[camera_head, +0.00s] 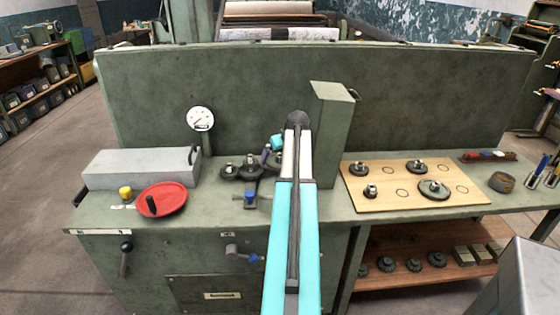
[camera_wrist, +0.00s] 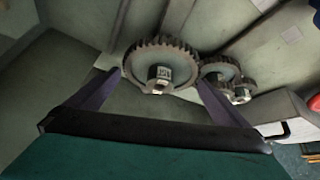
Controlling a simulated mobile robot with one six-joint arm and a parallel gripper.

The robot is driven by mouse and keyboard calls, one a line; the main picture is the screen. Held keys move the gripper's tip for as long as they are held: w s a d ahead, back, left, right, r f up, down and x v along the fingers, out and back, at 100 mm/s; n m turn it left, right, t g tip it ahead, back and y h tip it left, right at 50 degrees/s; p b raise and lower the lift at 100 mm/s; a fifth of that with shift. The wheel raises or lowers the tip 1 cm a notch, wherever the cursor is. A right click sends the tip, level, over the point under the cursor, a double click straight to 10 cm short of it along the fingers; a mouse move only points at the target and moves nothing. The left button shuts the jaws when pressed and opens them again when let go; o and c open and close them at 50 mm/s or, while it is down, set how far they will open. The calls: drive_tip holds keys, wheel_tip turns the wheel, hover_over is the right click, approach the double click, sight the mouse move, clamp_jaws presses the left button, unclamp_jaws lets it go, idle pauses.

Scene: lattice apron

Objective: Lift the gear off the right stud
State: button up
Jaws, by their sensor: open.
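The large toothed gear (camera_wrist: 160,66) sits on a stud with a square-ended hub in the wrist view. It is the rightmost gear of the row in the head view (camera_head: 270,163), partly hidden by my arm. My gripper (camera_wrist: 157,79) is open, with one purple finger on each side of this gear's near rim. I cannot tell whether the fingers touch it. In the head view the gripper (camera_head: 266,154) is mostly hidden behind my arm. Two smaller gears (camera_wrist: 222,72) sit right beside the large one in the wrist view, to its left in the head view (camera_head: 230,171).
A tall green post (camera_head: 330,130) stands just right of my arm, before the back panel. A wooden board (camera_head: 390,200) with several gears lies at right. A blue-topped knob (camera_head: 250,195) stands in front.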

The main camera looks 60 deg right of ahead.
idle(0.5)
drive_tip(key=shift+w+r, duration=0.1)
drive_tip(key=c, duration=1.7)
